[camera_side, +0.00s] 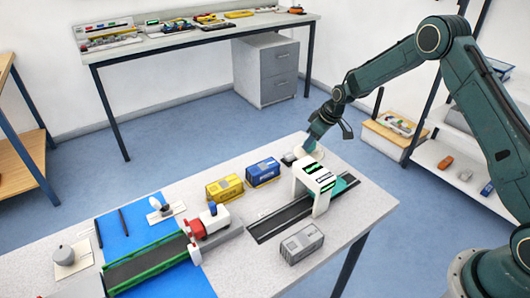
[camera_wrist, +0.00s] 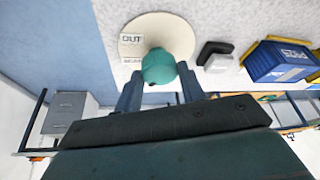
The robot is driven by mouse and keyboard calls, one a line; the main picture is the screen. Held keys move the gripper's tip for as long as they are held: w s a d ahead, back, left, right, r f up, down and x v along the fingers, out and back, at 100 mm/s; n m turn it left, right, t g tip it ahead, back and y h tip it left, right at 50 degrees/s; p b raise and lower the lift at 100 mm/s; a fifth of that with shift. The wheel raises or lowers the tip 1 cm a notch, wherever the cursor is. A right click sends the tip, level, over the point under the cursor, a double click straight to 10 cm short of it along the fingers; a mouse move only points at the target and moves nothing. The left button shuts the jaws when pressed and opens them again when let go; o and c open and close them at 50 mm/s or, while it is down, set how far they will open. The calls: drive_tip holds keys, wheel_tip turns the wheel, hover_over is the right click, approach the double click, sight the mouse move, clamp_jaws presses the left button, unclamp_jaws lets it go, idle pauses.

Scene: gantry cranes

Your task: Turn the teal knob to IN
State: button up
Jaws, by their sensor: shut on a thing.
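The teal knob (camera_wrist: 158,66) stands on a round cream plate (camera_wrist: 178,27) in the wrist view. A label reading OUT (camera_wrist: 131,40) is on the plate, left of the knob. A second label (camera_wrist: 131,60) lies just below it, too small to read. My gripper (camera_wrist: 160,82) has one finger on each side of the knob and is shut on it.
A small black-and-white part (camera_wrist: 216,56) and a blue box (camera_wrist: 280,62) sit right of the plate. In the side view, a white gantry (camera_side: 316,178) with green lights spans a dark track (camera_side: 275,221). A yellow box (camera_side: 224,188) and grey box (camera_side: 301,244) stand nearby.

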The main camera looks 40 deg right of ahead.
drive_tip(key=n, duration=0.2)
drive_tip(key=n+g+y, duration=0.1)
drive_tip(key=n, duration=0.2)
drive_tip(key=shift+w+d+y, duration=0.15)
drive_tip(key=shift+y, duration=0.15)
drive_tip(key=shift+r, duration=0.1)
drive_tip(key=o, duration=1)
drive_tip(key=shift+c, duration=0.2)
drive_tip(key=v, duration=1.3)
drive_tip(key=shift+r, duration=0.4)
drive_tip(key=shift+d, duration=0.1)
